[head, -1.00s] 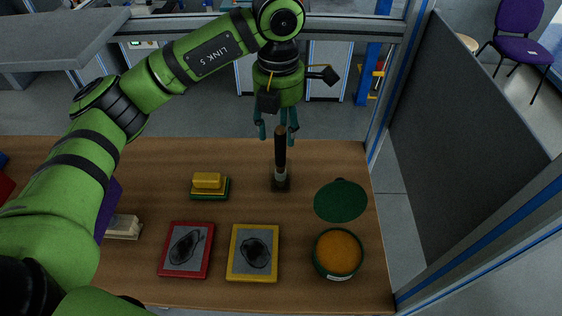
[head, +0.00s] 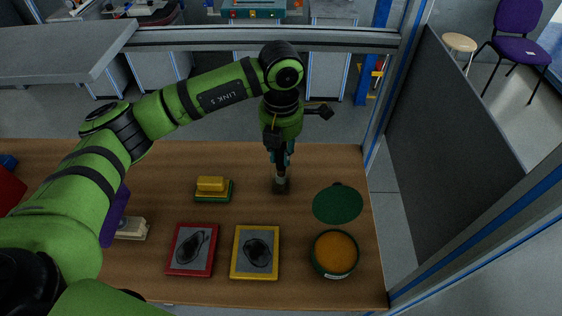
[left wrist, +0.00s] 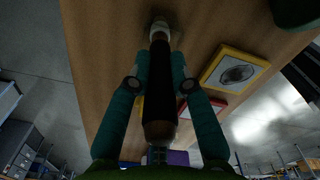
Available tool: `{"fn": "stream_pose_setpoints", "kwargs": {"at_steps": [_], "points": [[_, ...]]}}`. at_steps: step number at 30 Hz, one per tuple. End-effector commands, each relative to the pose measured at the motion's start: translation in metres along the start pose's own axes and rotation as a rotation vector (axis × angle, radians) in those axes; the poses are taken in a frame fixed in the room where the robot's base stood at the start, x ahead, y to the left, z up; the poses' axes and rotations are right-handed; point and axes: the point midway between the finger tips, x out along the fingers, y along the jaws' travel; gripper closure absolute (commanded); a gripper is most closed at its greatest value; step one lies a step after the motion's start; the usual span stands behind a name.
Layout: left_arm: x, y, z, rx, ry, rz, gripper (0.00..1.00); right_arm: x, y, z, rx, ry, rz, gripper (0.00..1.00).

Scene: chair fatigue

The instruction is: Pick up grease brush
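The grease brush (head: 281,180) stands upright on the wooden table, its black handle up and its pale lower part and bristles down. My left gripper (head: 280,153) has come down around the upper handle. In the left wrist view the brush handle (left wrist: 160,85) runs between the two teal fingers (left wrist: 160,66), which sit close against it on both sides. The gripper looks shut on the handle. The brush foot appears to rest on the table. My right gripper is not in view.
An orange-filled green tin (head: 335,252) and its green lid (head: 338,203) are at the right. A yellow-framed plate (head: 255,252), a red-framed plate (head: 192,250) and a yellow-green block (head: 212,188) are to the left. A frame post stands beyond the right edge.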

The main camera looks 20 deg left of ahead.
Motion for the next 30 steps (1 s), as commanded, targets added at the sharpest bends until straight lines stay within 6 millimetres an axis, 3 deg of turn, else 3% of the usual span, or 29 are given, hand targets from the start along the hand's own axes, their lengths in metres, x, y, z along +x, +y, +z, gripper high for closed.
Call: {"fn": "stream_pose_setpoints", "kwargs": {"at_steps": [10,22,30], "points": [[-0.008,0.000,0.001,0.000,-0.003,0.002,1.00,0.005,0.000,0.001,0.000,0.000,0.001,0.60],[-0.082,0.000,0.001,0.001,-0.004,0.002,1.00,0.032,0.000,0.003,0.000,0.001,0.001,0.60],[-0.100,0.000,0.000,0.000,0.001,0.000,1.00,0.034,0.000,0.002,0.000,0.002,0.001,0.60]]}}
